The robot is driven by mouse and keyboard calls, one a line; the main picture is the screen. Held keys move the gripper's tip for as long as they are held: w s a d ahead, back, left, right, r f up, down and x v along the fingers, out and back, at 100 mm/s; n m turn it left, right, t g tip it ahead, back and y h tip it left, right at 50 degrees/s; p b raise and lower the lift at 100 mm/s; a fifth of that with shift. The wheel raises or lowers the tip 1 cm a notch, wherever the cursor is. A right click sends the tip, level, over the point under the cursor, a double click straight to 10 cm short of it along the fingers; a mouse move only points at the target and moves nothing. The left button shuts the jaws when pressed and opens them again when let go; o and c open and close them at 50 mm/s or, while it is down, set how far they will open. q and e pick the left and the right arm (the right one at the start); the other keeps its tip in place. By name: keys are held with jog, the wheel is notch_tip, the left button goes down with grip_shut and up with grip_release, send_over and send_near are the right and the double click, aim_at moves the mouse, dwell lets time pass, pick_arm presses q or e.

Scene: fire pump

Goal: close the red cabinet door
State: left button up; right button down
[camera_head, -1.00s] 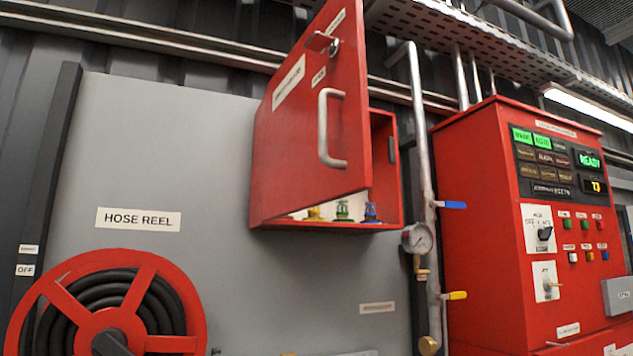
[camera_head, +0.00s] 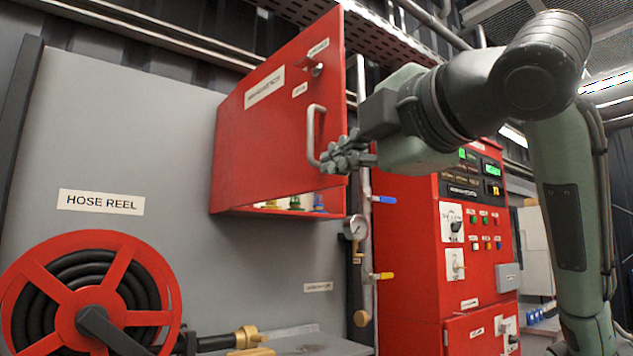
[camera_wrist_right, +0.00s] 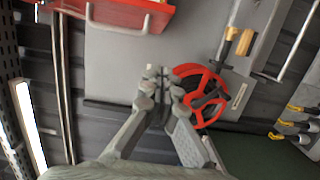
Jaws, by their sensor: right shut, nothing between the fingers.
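The red cabinet door (camera_head: 285,130) stands partly open in the head view, hinged at its left, with a gap along its bottom. Its pale bar handle (camera_head: 311,137) is near its free right edge. The red cabinet body (camera_head: 275,213) shows below the door. My right gripper (camera_head: 328,163) is shut and empty, in front of the door's lower right edge beside the handle's lower end. I cannot tell whether it touches. In the right wrist view the closed fingertips (camera_wrist_right: 158,72) point upward, and a red cabinet part (camera_wrist_right: 125,14) shows at the top. My left gripper is not in view.
Coloured valves (camera_head: 294,203) show inside the cabinet. A pressure gauge (camera_head: 356,227) and pipe stand right of it, then a red control panel (camera_head: 405,240). A hose reel (camera_head: 90,300) is at lower left.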

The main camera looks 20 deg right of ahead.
aim_at(326, 179)
jog(key=w, duration=0.3)
jog(key=w+p, duration=0.1)
jog(key=w, duration=0.3)
jog(key=w+d+p, duration=0.1)
jog(key=w, duration=0.3)
jog(key=shift+d+r, duration=0.1)
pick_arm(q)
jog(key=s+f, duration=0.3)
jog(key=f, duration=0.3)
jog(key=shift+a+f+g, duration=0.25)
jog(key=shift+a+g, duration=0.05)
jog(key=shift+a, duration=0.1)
pick_arm(e)
jog(key=shift+w+d, duration=0.15)
jog(key=shift+d, duration=0.2)
jog(key=shift+d, duration=0.1)
